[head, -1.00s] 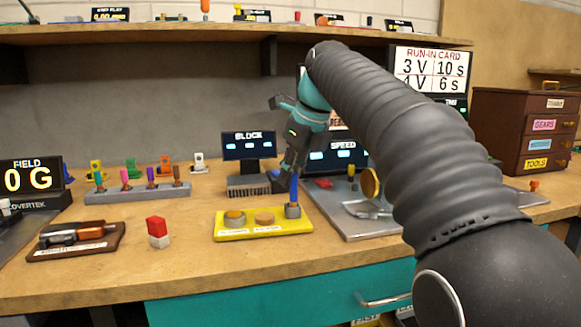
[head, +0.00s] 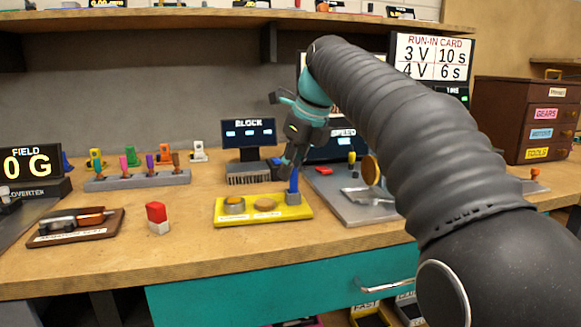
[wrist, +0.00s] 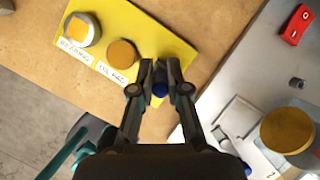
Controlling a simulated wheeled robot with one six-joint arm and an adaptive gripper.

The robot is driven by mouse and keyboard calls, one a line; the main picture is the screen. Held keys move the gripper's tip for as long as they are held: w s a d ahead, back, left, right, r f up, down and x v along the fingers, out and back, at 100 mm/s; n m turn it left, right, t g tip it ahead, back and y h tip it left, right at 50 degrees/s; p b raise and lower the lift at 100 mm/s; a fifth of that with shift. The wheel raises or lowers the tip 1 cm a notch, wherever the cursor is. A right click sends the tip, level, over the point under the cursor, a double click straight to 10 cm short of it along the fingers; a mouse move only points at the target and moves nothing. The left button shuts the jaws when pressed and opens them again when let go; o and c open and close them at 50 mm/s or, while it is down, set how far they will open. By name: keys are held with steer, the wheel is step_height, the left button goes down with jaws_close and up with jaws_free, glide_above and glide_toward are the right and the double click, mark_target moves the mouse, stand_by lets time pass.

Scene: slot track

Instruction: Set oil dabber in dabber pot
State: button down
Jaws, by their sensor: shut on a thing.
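The oil dabber is a slim blue stick (head: 294,182). It stands about upright at the small grey dabber pot (head: 293,199), on the right end of the yellow tray (head: 222,220). Its lower end meets the pot in the head view; whether it is fully seated I cannot tell. My gripper (head: 287,168) is shut on the dabber's upper part, above the pot. In the wrist view my gripper's fingers (wrist: 160,75) close around the blue dabber (wrist: 160,89), and the pot is hidden behind them.
The tray also carries a bearing cup (head: 234,206) and a round oil pad (head: 265,204). A grey metal plate (head: 350,213) with parts lies right of it. A red-and-white block (head: 157,217) stands left. A monitor marked BLOCK (head: 248,133) stands behind.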

steer(key=shift+f, duration=0.1)
steer(key=c, duration=1.1)
jaws_free()
steer(key=v, duration=1.1)
steer(key=s+d+f+n, duration=0.3)
steer(key=s+d+n, duration=0.1)
steer(key=s+n, duration=0.15)
steer(key=s+d+f+n+t+h, duration=0.1)
steer(key=s+d+f+n, duration=0.2)
steer(key=s+f+n, duration=0.3)
steer(key=s+d+f+n+h, duration=0.1)
steer(key=s+d+f+n, duration=0.2)
steer(key=s+f+n, duration=0.4)
steer(key=s+d+f+n+t+h, duration=0.1)
steer(key=s+d+f+n, duration=0.3)
steer(key=f, duration=1.3)
steer(key=shift+s+f+n+t, duration=0.2)
steer(key=shift+s+n+t, duration=0.1)
steer(key=shift+s+n, duration=1.45)
